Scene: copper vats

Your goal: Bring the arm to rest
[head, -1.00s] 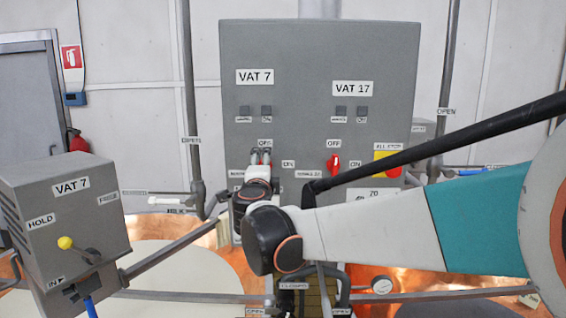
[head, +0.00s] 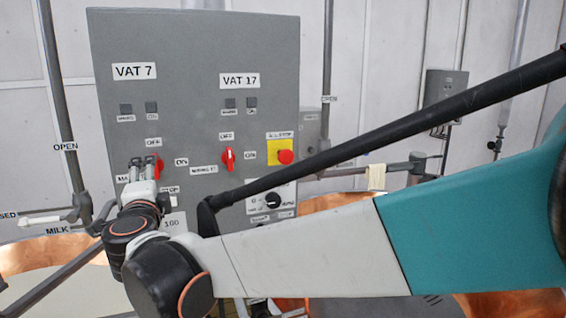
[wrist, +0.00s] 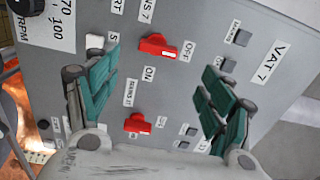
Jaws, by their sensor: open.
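My gripper (head: 143,164) is in front of the lower left of the grey control panel (head: 195,55), pointing at it. In the wrist view my gripper (wrist: 158,66) has its two green-padded fingers spread apart with nothing held between them. A red switch (wrist: 158,46) on the panel shows between the fingers, beyond the tips. In the head view the Vat 7 switch (head: 158,168) is partly hidden by my gripper. I cannot tell whether a finger touches the panel. My arm reaches in from the right, bent at the elbow.
The Vat 17 switch (head: 227,159), a red stop button (head: 286,156) on yellow and a black knob (head: 272,201) are right of my gripper. A wall box (head: 444,90) is at the right. Pipes and copper vat rims lie low, partly behind my arm.

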